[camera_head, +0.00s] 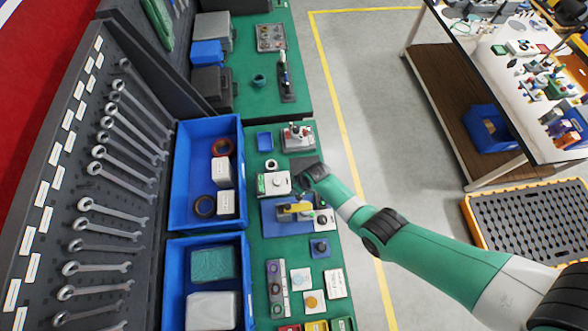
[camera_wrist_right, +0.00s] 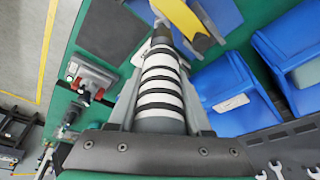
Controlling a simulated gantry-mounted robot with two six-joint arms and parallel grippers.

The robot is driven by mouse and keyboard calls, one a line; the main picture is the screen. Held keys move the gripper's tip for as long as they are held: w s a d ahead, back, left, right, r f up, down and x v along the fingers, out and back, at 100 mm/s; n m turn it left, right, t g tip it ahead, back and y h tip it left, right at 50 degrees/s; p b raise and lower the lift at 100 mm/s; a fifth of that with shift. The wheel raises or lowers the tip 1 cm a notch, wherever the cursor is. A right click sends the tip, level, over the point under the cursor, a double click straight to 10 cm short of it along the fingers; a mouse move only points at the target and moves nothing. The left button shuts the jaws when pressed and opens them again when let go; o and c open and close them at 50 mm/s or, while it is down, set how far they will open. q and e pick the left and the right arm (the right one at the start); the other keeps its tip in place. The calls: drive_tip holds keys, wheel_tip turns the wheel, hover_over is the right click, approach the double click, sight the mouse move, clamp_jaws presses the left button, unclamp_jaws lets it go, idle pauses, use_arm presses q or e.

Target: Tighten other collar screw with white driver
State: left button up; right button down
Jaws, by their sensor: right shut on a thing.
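My right gripper (camera_head: 310,170) comes in from the right over the green bench, just right of a white box-shaped device (camera_head: 273,183). In the right wrist view my right gripper (camera_wrist_right: 160,85) is shut on the white driver (camera_wrist_right: 161,88), whose handle is white with dark bands. The handle lies between the two grey fingers and points away from the wrist. The driver's tip is not clear. I cannot make out the collar or its screws. A grey fixture with a red part (camera_head: 297,137) stands beyond the gripper; it also shows in the right wrist view (camera_wrist_right: 92,78). My left gripper is not in view.
Large blue bins (camera_head: 178,175) line the bench's left side, beside a panel of wrenches (camera_head: 105,215). Small parts and trays fill the near bench.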

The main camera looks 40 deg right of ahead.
drive_tip(key=shift+f+b, duration=1.3)
drive_tip(key=shift+b, duration=0.05)
idle(3.0)
